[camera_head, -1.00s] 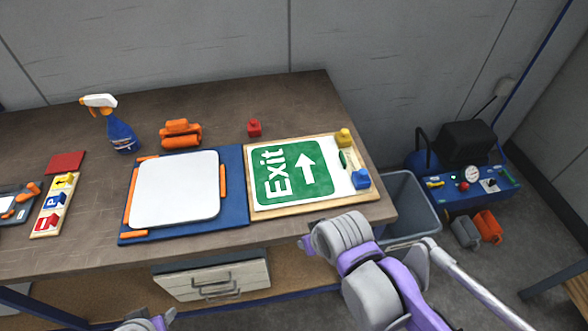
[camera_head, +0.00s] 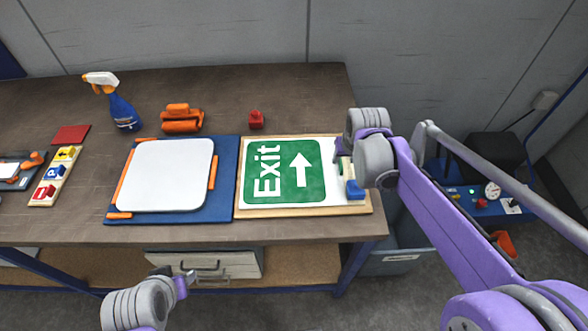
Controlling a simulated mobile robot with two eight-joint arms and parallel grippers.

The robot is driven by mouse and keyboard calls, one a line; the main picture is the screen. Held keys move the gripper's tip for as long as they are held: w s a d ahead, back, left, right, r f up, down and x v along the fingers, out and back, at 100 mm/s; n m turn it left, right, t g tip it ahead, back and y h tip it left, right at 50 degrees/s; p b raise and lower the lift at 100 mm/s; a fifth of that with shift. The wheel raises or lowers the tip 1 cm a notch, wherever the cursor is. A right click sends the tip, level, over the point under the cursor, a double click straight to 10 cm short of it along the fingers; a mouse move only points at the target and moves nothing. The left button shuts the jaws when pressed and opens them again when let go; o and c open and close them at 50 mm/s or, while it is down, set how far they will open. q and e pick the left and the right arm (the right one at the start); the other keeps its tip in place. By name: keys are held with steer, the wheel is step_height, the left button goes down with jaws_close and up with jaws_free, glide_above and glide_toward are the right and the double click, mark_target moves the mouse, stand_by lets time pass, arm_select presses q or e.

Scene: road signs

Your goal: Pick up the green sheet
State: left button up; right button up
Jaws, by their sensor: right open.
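The green sheet (camera_head: 313,187) bears a white "Exit" and an arrow. It lies flat on a white panel in a wooden-framed board (camera_head: 300,211) at the table's right end. My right gripper (camera_head: 343,158) is over the board's right edge, to the right of the green sheet. It is open, and its fingers are small and partly hidden by my arm. A blue block (camera_head: 354,190) sits on the board just below it. My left gripper (camera_head: 190,278) is low in front of the table, far from the sheet; its jaws are too small to read.
A white panel (camera_head: 166,176) on a blue board (camera_head: 228,170) lies left of the sheet. A grey bin (camera_head: 402,245) stands right of the table (camera_head: 300,100).

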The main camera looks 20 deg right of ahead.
mark_target(341, 162)
steer(key=x, duration=0.5)
steer(key=shift+w+r, duration=0.1)
steer(key=shift+w, duration=0.15)
jaws_close()
